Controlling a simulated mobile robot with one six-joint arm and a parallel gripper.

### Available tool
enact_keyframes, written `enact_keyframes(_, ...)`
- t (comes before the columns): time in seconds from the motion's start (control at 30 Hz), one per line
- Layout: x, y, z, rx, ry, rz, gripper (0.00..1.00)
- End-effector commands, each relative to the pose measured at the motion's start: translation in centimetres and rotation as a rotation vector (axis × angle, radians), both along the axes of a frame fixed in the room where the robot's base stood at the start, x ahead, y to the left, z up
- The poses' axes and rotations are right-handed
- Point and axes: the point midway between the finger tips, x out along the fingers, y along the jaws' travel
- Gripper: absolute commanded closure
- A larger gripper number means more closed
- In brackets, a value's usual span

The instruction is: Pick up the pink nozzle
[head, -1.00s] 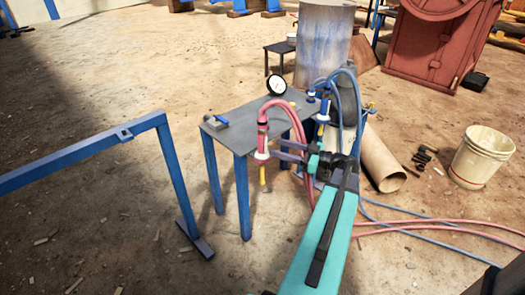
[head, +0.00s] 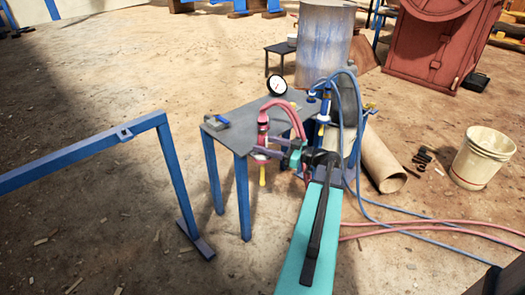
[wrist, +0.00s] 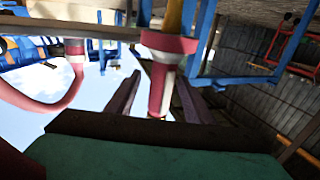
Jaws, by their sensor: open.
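The pink nozzle (head: 263,128) hangs upright at the near right edge of the grey table, with a pink hose arching from its top and a yellow tip below. My gripper (head: 262,151) is at its lower part, with the fingers pointing left and open. In the wrist view, the pink nozzle (wrist: 160,88) stands in the space between my two spread fingers (wrist: 158,92), with a white band on it. The fingers look apart from it. Part of the nozzle's lower body is hidden by a finger in the head view.
The grey table (head: 240,118) bears a gauge (head: 277,84) and a small blue-grey tool (head: 217,122). A blue nozzle (head: 323,112) with blue hoses stands close to the right. A blue frame (head: 165,150) stands left. A bucket (head: 481,157) is at right.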

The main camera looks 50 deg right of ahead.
Motion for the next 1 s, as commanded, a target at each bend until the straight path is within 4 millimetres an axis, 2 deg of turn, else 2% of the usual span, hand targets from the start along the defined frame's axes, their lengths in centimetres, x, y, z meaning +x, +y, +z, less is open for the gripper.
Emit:
enact_keyframes(0.5, 4.4, 1.8, -0.1, 0.0, 0.0, 0.0, 0.52)
enact_keyframes(1.0, 4.5, 1.8, -0.1, 0.0, 0.0, -0.002, 0.52)
